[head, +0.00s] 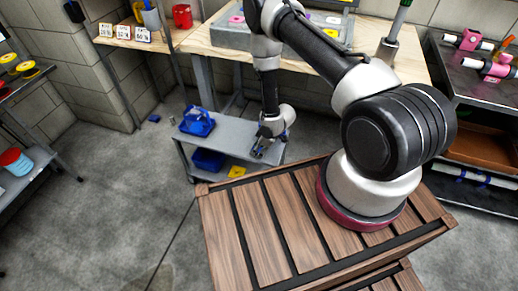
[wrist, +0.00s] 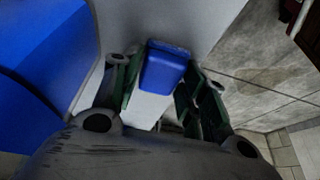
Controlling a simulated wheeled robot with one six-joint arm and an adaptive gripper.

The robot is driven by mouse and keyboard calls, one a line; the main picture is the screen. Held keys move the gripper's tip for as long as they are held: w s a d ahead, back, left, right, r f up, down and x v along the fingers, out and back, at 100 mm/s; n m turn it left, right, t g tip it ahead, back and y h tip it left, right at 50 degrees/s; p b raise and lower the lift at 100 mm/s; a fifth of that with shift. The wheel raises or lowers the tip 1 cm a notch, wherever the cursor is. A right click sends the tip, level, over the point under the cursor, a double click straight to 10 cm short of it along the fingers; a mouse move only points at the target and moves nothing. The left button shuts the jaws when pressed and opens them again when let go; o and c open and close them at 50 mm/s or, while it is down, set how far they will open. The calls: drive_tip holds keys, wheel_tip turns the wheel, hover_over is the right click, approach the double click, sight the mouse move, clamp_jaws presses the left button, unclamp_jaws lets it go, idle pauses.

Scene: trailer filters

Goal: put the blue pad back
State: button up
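The blue pad (wrist: 165,66) lies between the two dark green finger pads of my gripper (wrist: 163,80) in the wrist view. Both fingers appear to touch its sides. A pale area shows below the blue face, and I cannot tell whether it is part of the pad. In the head view my gripper (head: 262,150) is low over the right end of a small grey cart (head: 236,130). The pad is too small there to make out clearly.
A blue caddy (head: 197,122) stands on the cart's top, left of my gripper; a blue bin (head: 207,160) and yellow piece (head: 237,171) are on the lower shelf. Behind is a workbench (head: 205,45) with a grey tray (head: 222,38). Open floor (head: 120,200) lies left.

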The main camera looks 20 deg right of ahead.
drive_tip(key=shift+o, duration=1)
drive_tip(key=shift+r, duration=0.15)
drive_tip(key=d+r+m+h, duration=0.15)
drive_tip(key=d+r, duration=0.35)
drive_tip(key=r, duration=1)
drive_tip(key=d+r+m+t+h, duration=0.15)
drive_tip(key=d+r, duration=0.25)
drive_tip(key=r, duration=1.1)
drive_tip(key=d+r+m+h, duration=0.15)
drive_tip(key=d+r, duration=0.35)
drive_tip(key=r, duration=0.9)
drive_tip(key=s+d+r+m, duration=0.2)
drive_tip(key=s+r+m, duration=0.1)
drive_tip(key=s+r, duration=0.8)
drive_tip(key=s+a+r+m, duration=0.1)
drive_tip(key=s+r, duration=0.3)
drive_tip(key=s, duration=0.3)
drive_tip(key=s+r+m, duration=0.2)
drive_tip(key=s+r, duration=0.2)
drive_tip(key=s, duration=0.4)
drive_tip(key=shift+s+a+r+y, duration=0.2)
drive_tip(key=shift+s+a+y, duration=0.05)
drive_tip(key=shift+a+y, duration=0.1)
